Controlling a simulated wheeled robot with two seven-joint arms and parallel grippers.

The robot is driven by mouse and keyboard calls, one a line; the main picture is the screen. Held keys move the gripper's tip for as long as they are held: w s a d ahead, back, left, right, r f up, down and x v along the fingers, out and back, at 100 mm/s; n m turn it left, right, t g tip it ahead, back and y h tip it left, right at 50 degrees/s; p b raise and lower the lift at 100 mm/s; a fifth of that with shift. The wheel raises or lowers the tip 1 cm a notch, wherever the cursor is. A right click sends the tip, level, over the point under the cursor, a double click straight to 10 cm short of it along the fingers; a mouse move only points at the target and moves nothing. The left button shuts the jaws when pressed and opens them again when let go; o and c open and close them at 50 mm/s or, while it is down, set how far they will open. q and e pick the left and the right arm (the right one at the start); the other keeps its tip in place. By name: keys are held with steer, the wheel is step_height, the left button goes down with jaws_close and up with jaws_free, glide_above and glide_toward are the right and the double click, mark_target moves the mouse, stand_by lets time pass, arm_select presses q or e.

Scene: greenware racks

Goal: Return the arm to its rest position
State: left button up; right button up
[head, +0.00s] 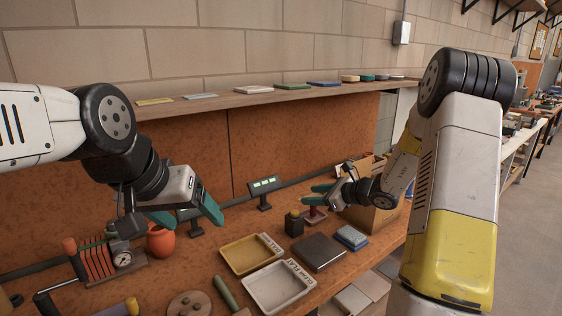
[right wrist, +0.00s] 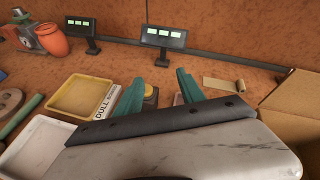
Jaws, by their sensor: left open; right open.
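My left gripper (head: 184,214) has green fingers spread apart with nothing between them, above the bench at the left of the head view. My right gripper (head: 316,194) is low over the back right of the bench, in front of a cardboard box (head: 372,216). In the right wrist view its two green fingers (right wrist: 160,93) stand apart. A small reddish object (head: 314,216) sits below the right fingers, partly hidden.
A yellow tray (head: 228,271) and a white tray (head: 252,294) lie on the bench, with a dark slab (head: 319,266) and blue block (head: 351,236) to their right. A shelf (head: 230,101) runs along the wall.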

steer(key=s+a+r+n+g, duration=0.35)
steer(key=s+r+n, duration=0.3)
steer(key=s, duration=0.35)
steer(key=s+a+r+n+g, duration=0.2)
steer(key=s+a+r+n, duration=0.2)
steer(key=s+r+n, duration=0.35)
steer(key=s+d+r+n+t+h, duration=0.1)
steer(key=s+d+n+h, duration=0.2)
steer(key=s, duration=0.5)
steer(key=s+d+n+t+h, duration=0.1)
steer(key=s+d+n+h, duration=0.3)
steer(key=s+n, duration=0.3)
steer(key=shift+s+d+r, duration=0.4)
steer(key=shift+s+d, duration=0.2)
